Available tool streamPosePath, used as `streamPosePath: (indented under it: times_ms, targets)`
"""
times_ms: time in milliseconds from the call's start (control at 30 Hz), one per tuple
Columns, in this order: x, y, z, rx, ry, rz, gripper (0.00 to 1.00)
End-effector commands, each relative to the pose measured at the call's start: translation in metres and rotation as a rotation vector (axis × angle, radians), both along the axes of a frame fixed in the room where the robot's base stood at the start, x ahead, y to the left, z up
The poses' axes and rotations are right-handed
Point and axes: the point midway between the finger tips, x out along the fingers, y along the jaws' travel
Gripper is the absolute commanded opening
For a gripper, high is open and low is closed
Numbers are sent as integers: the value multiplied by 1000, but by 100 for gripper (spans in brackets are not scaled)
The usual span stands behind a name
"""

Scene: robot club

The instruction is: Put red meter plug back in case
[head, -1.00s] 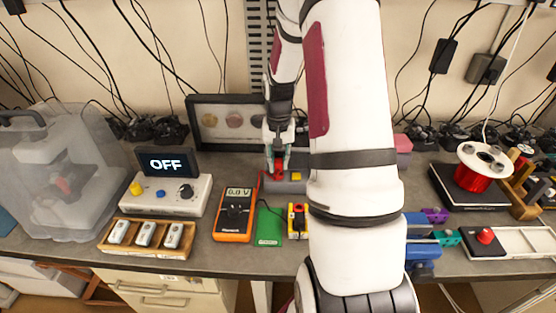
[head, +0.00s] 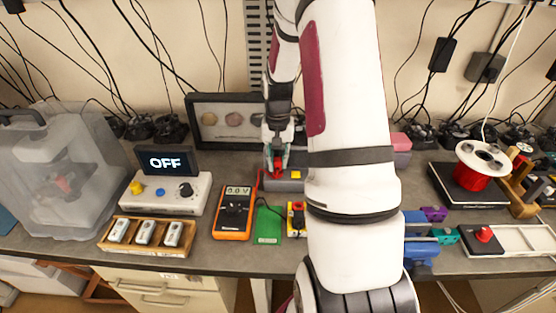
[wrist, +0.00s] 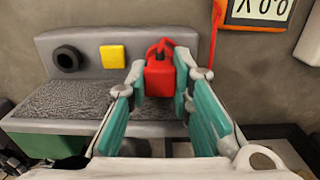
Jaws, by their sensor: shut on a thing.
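The red meter plug (wrist: 159,76) is a small red block between the two teal fingers of my gripper (wrist: 158,88), which is shut on it. A red lead runs from it towards the orange multimeter (head: 233,212), also partly seen in the wrist view (wrist: 258,24). The grey case (head: 285,187) is low, with a dark textured inside; its wall (wrist: 88,38) bears a yellow square and a black ring. The plug is at the wall's end in the wrist view; I cannot tell whether it touches. My gripper (head: 275,169) points down at the case in the head view.
A green card (head: 268,225) and a yellow-black block (head: 297,219) lie in front of the case. A framed display (head: 226,120) stands behind. A control box (head: 165,193) and a wooden tray (head: 147,250) are at left. My arm hides the bench right of the case.

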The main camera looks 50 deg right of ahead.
Motion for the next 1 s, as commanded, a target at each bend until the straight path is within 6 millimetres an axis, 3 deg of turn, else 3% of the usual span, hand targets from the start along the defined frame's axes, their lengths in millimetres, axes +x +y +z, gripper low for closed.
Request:
streamPosePath:
  times_ms: [1000]
  targets:
    - [0,0,-9,1,1,0,0]
